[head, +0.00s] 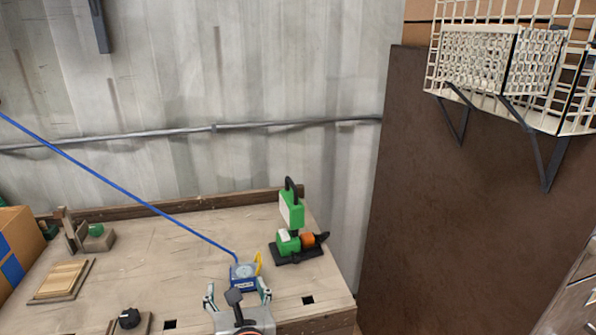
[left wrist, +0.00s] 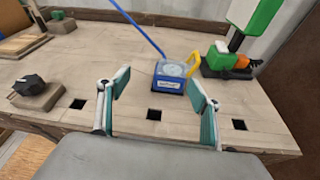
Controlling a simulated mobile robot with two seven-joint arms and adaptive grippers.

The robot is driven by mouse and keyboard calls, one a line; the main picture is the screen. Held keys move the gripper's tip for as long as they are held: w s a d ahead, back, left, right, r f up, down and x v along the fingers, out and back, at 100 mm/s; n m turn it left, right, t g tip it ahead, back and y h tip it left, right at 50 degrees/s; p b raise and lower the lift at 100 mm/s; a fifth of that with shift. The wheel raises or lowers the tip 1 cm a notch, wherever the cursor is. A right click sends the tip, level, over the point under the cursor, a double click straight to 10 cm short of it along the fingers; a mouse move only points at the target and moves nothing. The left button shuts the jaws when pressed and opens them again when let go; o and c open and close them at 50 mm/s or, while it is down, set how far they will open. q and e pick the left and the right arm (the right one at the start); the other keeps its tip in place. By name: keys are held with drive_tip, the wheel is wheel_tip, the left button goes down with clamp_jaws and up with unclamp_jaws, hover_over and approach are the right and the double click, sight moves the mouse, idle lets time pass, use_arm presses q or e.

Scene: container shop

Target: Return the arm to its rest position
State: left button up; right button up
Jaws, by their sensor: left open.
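My left gripper (head: 237,294) is at the front edge of the wooden workbench (head: 150,250) in the head view. Its two fingers are spread with nothing between them, and they also show in the left wrist view (left wrist: 158,95). A small blue device (head: 243,278) with a round pale top and a yellow handle stands on the bench just beyond the fingertips, apart from them in the left wrist view (left wrist: 174,78). My right gripper is not in view.
A green and black tool (head: 290,225) with an orange part stands right of the blue device. A blue line (head: 120,187) runs from the device to the upper left. A black knob (head: 129,318), wooden blocks (head: 62,280) and a cardboard box (head: 17,245) are at left. The bench middle is clear.

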use_arm(q)
drive_tip(key=s+a+r+m+t+y+p, duration=0.1)
drive_tip(key=s+a+r+m+t+y, duration=0.15)
drive_tip(key=a+r+m+t, duration=0.5)
drive_tip(key=s+d+f+m+g+h+p, duration=0.15)
drive_tip(key=s+d+f+m+h, duration=0.4)
drive_tip(key=m, duration=0.75)
drive_tip(key=s+d+f+m+g+h+p, duration=0.1)
drive_tip(key=s+d+f+m+g+h, duration=0.2)
drive_tip(key=f+m+h, duration=0.8)
drive_tip(key=s+a+f+m+g+y, duration=0.2)
drive_tip(key=s+f+m+g+y, duration=0.1)
drive_tip(key=s+f+m, duration=0.2)
drive_tip(key=s+a+f+m+g+y+p, duration=0.1)
drive_tip(key=s+a+f+m+g+y, duration=0.2)
drive_tip(key=s+f+m, duration=0.3)
wheel_tip(320, 180, down, 3)
drive_tip(key=shift+s+a+f+m, duration=0.15)
drive_tip(key=shift+a+f+m, duration=0.05)
drive_tip(key=shift+m, duration=0.15)
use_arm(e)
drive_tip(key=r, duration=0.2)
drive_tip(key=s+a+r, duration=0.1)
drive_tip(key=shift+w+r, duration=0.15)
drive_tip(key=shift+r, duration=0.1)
